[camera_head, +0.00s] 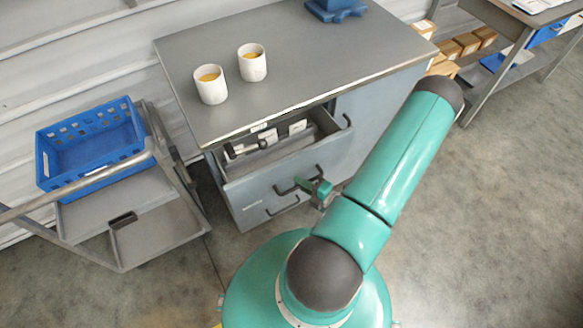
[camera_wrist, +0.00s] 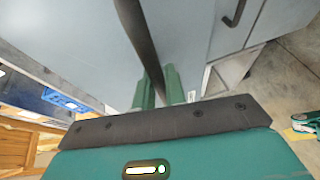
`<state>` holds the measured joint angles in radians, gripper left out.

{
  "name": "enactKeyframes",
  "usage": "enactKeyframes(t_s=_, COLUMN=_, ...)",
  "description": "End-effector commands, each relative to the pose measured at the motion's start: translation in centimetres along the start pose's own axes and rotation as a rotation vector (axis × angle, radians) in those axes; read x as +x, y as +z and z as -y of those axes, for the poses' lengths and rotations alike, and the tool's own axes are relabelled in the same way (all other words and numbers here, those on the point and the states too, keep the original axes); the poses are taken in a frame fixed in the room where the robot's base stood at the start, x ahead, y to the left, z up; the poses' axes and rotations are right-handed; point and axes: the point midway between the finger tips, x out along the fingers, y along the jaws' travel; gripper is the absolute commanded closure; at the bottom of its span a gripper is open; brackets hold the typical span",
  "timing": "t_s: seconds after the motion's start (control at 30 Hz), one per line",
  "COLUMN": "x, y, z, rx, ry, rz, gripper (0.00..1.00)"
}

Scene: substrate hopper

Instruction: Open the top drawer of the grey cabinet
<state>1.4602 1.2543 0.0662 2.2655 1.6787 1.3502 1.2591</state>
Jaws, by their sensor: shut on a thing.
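The grey cabinet (camera_head: 320,35) stands at the centre of the head view. Its top drawer (camera_head: 262,194) is pulled out partway, and its inside with several small items shows below the worktop edge. My gripper (camera_head: 318,190) is at the drawer front, shut on the dark drawer handle (camera_head: 287,189). In the wrist view the dark handle bar (camera_wrist: 138,35) runs down between the green fingers of my gripper (camera_wrist: 158,84). The exact contact is partly hidden by the fingers.
Two pale cups (camera_head: 211,85) (camera_head: 252,63) and a blue object (camera_head: 335,9) stand on the worktop. A metal cart with a blue crate (camera_head: 92,146) is at the left. Another table (camera_head: 520,20) stands at the far right. The floor at the right is clear.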

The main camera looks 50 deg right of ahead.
Motion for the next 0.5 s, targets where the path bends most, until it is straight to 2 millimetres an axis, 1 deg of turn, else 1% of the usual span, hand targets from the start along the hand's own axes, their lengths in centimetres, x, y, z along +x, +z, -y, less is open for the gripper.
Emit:
enactKeyframes(t_s=0.03, x=-1.4, y=-0.5, z=0.3, rx=0.003, ry=0.0, rz=0.004, gripper=1.0)
enactKeyframes(t_s=0.2, x=-5.7, y=-2.2, z=1.2, rx=0.003, ry=0.0, rz=0.005, gripper=1.0)
enactKeyframes(t_s=0.4, x=-10.0, y=-4.0, z=2.1, rx=0.002, ry=0.001, rz=0.005, gripper=1.0)
enactKeyframes(t_s=0.5, x=-11.6, y=-4.7, z=2.5, rx=0.0, ry=0.002, rz=0.003, gripper=1.0)
